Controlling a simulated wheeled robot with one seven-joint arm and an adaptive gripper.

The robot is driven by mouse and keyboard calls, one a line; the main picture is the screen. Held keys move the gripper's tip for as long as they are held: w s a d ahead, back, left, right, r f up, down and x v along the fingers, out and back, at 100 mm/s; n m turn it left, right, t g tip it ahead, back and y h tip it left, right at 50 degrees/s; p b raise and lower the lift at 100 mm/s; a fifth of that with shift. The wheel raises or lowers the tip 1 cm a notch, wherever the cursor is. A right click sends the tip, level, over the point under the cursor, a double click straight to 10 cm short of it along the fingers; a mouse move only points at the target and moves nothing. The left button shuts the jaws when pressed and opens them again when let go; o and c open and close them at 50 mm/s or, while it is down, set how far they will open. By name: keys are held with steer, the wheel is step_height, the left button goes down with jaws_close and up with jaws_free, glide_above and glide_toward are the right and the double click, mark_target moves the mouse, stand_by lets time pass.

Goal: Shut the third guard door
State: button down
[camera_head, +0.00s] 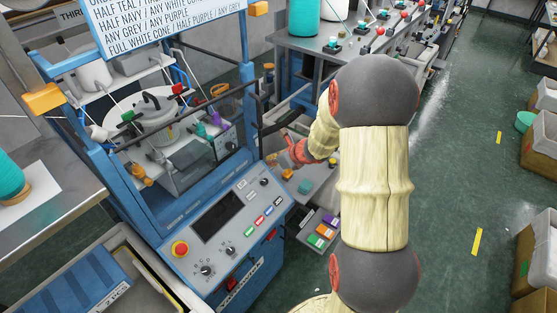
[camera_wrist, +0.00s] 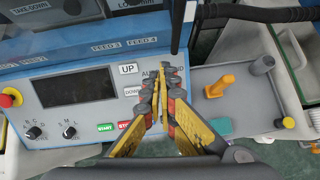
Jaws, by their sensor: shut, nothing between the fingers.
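A blue-framed knitting machine (camera_head: 95,165) stands at the left in the head view. A clear panel with a dark top edge (camera_head: 185,122), which looks like its guard door, crosses the front of the machine. I cannot tell how far open it is. My gripper (camera_head: 288,143) is to the right of the machine's front corner, partly hidden by my arm. In the wrist view my gripper (camera_wrist: 160,92) is shut and empty, above the right end of the control panel (camera_wrist: 75,90). A dark upright bar (camera_wrist: 179,25) shows just beyond the fingertips; contact with it is not visible.
A red stop button (camera_head: 180,249) and dark screen sit on the sloping control panel. A grey shelf (camera_wrist: 228,105) with an orange peg (camera_wrist: 219,85) lies right of the fingers. A bench (camera_head: 25,215) with a teal cone is at left.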

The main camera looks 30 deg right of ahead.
mark_target(257, 158)
steer(key=shift+w+a+f+p, duration=0.1)
steer(key=shift+w+a+p, duration=0.1)
steer(key=shift+w, duration=0.55)
steer(key=shift+w+a+f+p, duration=0.1)
steer(key=shift+w+a+p, duration=0.05)
steer(key=shift+w, duration=0.65)
steer(key=shift+w+a+f+p, duration=0.1)
steer(key=shift+w+a+p, duration=0.1)
steer(key=shift+w, duration=0.55)
